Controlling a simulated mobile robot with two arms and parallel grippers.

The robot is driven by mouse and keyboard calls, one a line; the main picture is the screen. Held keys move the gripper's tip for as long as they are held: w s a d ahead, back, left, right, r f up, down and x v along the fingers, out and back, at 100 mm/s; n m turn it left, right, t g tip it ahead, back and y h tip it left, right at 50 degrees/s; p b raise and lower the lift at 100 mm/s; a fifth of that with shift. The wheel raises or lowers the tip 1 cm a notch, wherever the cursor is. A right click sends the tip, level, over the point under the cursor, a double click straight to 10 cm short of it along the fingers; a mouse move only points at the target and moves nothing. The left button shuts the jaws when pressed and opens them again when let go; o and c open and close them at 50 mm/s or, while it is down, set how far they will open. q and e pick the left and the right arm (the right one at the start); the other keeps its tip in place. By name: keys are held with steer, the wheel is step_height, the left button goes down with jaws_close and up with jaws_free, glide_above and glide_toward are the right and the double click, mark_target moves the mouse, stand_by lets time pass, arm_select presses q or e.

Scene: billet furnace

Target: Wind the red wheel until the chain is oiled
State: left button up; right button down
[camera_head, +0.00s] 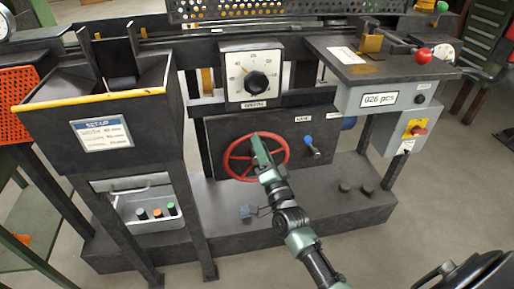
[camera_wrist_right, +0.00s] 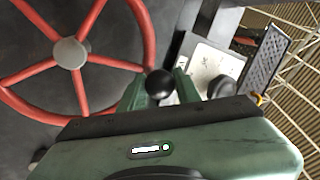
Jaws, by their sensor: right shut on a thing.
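The red wheel (camera_head: 225,160) stands on the dark front panel of the machine, below a white dial. It also shows in the right wrist view (camera_wrist_right: 110,61), with red spokes and a grey hub. My right gripper (camera_head: 257,140) reaches up in front of the wheel and hides part of it. In the right wrist view, the green fingers of the right gripper (camera_wrist_right: 160,92) are shut on the wheel's round black knob (camera_wrist_right: 160,82), near the rim. I cannot make out the chain or any oil on it. My left gripper is not in view.
A white dial with a black knob (camera_head: 257,81) is above the wheel. A blue-tipped lever (camera_head: 309,141) is close on its right. A grey box with a "026 pcs" label (camera_head: 379,98) stands at the right. A dark hopper (camera_head: 60,118) stands at the left.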

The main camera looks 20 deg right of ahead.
steer(key=shift+d+r, duration=0.15)
steer(key=shift+d, duration=0.1)
steer(key=c, duration=1)
jaws_free()
steer(key=shift+s+a, duration=0.1)
steer(key=shift+s+f, duration=0.3)
steer(key=v, duration=0.7)
steer(key=shift+r, duration=0.1)
